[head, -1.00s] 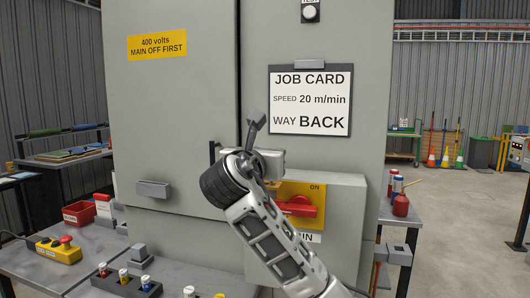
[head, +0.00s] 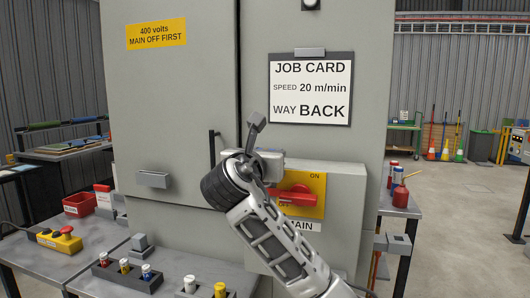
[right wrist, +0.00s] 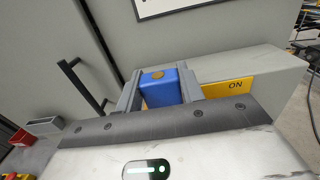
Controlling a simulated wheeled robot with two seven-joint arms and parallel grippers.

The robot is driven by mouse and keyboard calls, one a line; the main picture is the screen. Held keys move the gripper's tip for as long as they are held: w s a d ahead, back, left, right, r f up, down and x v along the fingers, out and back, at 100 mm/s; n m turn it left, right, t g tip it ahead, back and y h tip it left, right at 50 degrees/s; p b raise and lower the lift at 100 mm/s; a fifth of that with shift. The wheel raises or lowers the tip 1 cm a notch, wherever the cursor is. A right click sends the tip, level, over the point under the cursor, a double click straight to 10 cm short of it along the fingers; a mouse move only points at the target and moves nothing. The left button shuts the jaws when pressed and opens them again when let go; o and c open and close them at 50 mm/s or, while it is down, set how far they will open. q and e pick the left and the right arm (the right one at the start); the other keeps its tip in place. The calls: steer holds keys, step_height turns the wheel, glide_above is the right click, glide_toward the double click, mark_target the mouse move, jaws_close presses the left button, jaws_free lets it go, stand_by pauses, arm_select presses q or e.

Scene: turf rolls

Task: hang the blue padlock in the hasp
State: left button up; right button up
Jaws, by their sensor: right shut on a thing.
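The blue padlock (right wrist: 162,90) is between the two grey fingers of my right gripper (right wrist: 160,96) in the right wrist view. A brass-coloured round spot shows on its upper face; its shackle is not visible. In the head view my right arm covers the padlock, and the gripper (head: 268,164) is in front of the cabinet, just above the switch box. The red switch handle (head: 292,195) sits on a yellow ON/OFF plate (head: 316,187), which also shows in the right wrist view (right wrist: 228,89). I cannot make out the hasp. My left gripper is out of view.
The grey cabinet (head: 175,90) carries a job card (head: 311,88) and a dark bar handle (head: 212,149). The bench (head: 75,262) holds a yellow button box (head: 58,243), a red bin (head: 79,204) and a dark rack (head: 128,278). A side table with red cans (head: 400,197) stands right.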

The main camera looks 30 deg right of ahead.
steer(key=shift+f, duration=0.15)
steer(key=o, duration=1.1)
steer(key=shift+s+a, duration=0.2)
steer(key=shift+a, duration=0.1)
steer(key=b+v, duration=0.2)
steer(key=v, duration=1.3)
steer(key=shift+s+a, duration=0.1)
